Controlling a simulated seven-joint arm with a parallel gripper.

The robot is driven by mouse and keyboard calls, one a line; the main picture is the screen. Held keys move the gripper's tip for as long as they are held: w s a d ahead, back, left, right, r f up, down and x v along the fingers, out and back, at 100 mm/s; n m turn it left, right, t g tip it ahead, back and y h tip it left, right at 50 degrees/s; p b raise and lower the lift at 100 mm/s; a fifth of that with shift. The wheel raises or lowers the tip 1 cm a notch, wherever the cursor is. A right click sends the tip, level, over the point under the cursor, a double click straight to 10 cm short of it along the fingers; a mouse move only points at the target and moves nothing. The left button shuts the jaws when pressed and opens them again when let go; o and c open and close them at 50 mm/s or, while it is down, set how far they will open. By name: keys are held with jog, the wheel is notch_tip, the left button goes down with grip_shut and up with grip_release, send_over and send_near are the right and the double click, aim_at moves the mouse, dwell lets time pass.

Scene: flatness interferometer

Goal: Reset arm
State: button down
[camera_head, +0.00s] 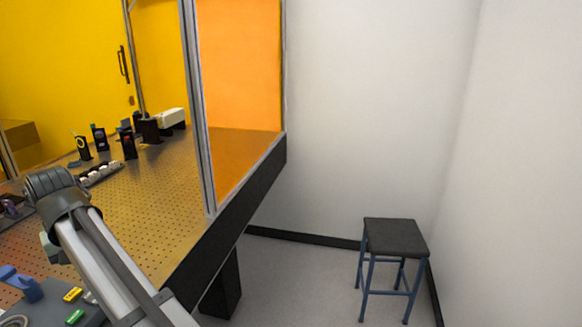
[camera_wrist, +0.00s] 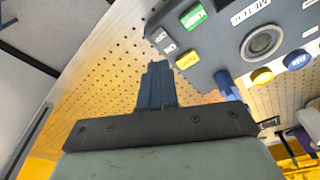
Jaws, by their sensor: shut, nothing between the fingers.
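My gripper (camera_wrist: 157,86) shows in the wrist view, its two dark fingers shut together with nothing between them. It is above the perforated optical table (camera_wrist: 110,65), and a grey control box (camera_wrist: 215,62) with green and yellow buttons lies just beyond it to the right. In the head view my arm reaches up from the bottom over the optical table (camera_head: 165,190). The gripper itself is not clearly visible there, hidden behind the arm's links.
Black optic mounts (camera_head: 128,145) and a white-topped unit (camera_head: 170,118) stand at the table's back. The control box (camera_head: 60,300) is at lower left. An orange panel (camera_head: 240,70) with metal posts encloses the right side. A stool (camera_head: 394,238) stands on the floor by the wall.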

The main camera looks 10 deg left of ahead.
jog(key=w+d+f+m+h, duration=0.1)
jog(key=w+d+f+m, duration=0.3)
jog(key=w+d+f, duration=1.75)
jog(key=w+d+f+m, duration=0.2)
jog(key=d+f, duration=0.3)
jog(key=d, duration=0.6)
jog(key=w+d+f+m, duration=0.1)
jog(key=w+d+f, duration=0.1)
jog(key=d+f, duration=0.65)
jog(key=w+d+f+m, duration=0.1)
jog(key=d+f+m, duration=0.1)
jog(key=d, duration=1.1)
jog(key=s+d+f+m+g, duration=0.1)
jog(key=s+d+f+m, duration=0.2)
jog(key=d, duration=0.6)
jog(key=s+d+f, duration=0.3)
jog(key=d+f, duration=0.2)
jog(key=d, duration=0.3)
jog(key=s+f+g, duration=0.3)
jog(key=s+f, duration=0.7)
jog(key=s, duration=0.5)
jog(key=s+f+g, duration=0.3)
jog(key=s+f, duration=0.7)
jog(key=s, duration=0.5)
jog(key=shift+d+f+g+h, duration=0.25)
jog(key=shift+f+g+h, duration=0.05)
jog(key=shift+f+g, duration=0.1)
